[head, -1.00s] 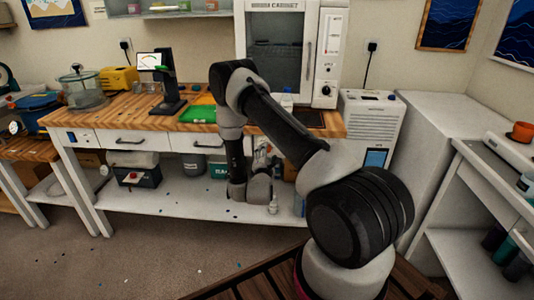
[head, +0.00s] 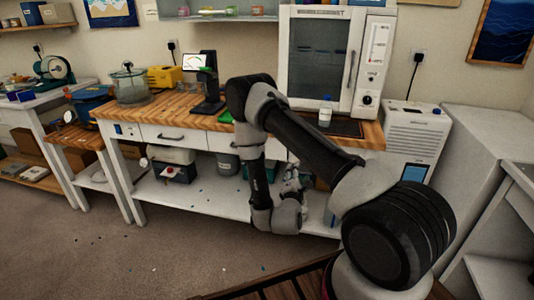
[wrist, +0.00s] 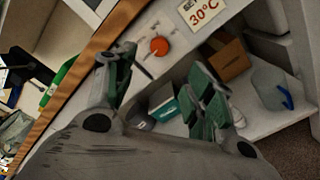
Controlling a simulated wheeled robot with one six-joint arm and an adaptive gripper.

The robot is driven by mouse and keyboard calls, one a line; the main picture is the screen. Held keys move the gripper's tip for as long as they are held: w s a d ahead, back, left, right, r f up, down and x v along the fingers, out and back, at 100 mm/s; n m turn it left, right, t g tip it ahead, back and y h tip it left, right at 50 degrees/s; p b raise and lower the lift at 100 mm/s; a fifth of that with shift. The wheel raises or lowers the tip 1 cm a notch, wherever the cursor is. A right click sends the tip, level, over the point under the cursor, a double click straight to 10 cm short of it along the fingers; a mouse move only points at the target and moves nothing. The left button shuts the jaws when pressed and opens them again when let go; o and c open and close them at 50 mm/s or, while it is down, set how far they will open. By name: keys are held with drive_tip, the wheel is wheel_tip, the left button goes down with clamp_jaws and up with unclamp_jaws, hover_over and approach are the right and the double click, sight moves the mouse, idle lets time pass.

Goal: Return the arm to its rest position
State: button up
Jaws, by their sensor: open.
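My arm (head: 310,140) is bent in front of the wooden workbench (head: 165,103), its elbow high and its forearm hanging down. My gripper (head: 292,182) is low, in front of the bench's lower shelf, partly hidden by my arm. In the wrist view my gripper (wrist: 166,82) has its two green-grey fingers spread apart, with nothing between them. Past the fingers are an orange knob (wrist: 159,46) and a "SET 30°C" label (wrist: 203,12) on the bench front.
A white cabinet (head: 368,65) stands on the bench, with a clear bottle (head: 325,112) before it. A white unit (head: 412,140) is right of the bench. The lower shelf holds a cardboard box (wrist: 229,60) and a clear bucket (wrist: 272,85). Floor (head: 150,245) at front left is open.

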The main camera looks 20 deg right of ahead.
drive_tip(key=s+a+f+m+g+y, duration=0.1)
drive_tip(key=s+f+m+g+y, duration=0.15)
drive_tip(key=f, duration=0.35)
drive_tip(key=s+f+m+g+y, duration=0.1)
drive_tip(key=f+m+g, duration=0.25)
drive_tip(key=f, duration=0.25)
drive_tip(key=s+a+f+m+g+y, duration=0.1)
drive_tip(key=s+a+m+g+y, duration=0.4)
drive_tip(key=a, duration=0.2)
drive_tip(key=s+a+r+m+g+y, duration=0.1)
drive_tip(key=s+r+m+g, duration=0.3)
drive_tip(key=r, duration=0.7)
drive_tip(key=s+a+r+m+g+y, duration=0.1)
drive_tip(key=s+a+r+y, duration=0.1)
drive_tip(key=s+r, duration=0.65)
drive_tip(key=s+d+r+t, duration=0.1)
drive_tip(key=s+d+r, duration=0.1)
drive_tip(key=r, duration=0.7)
drive_tip(key=s+d+r+m+t+h, duration=0.1)
drive_tip(key=s+d+r+t, duration=0.1)
drive_tip(key=r, duration=0.7)
drive_tip(key=s+d+r+t, duration=0.2)
drive_tip(key=s+r, duration=0.3)
drive_tip(key=r, duration=0.4)
drive_tip(key=shift+s+d+r, duration=0.15)
drive_tip(key=shift+d+r, duration=0.25)
drive_tip(key=shift+d, duration=0.4)
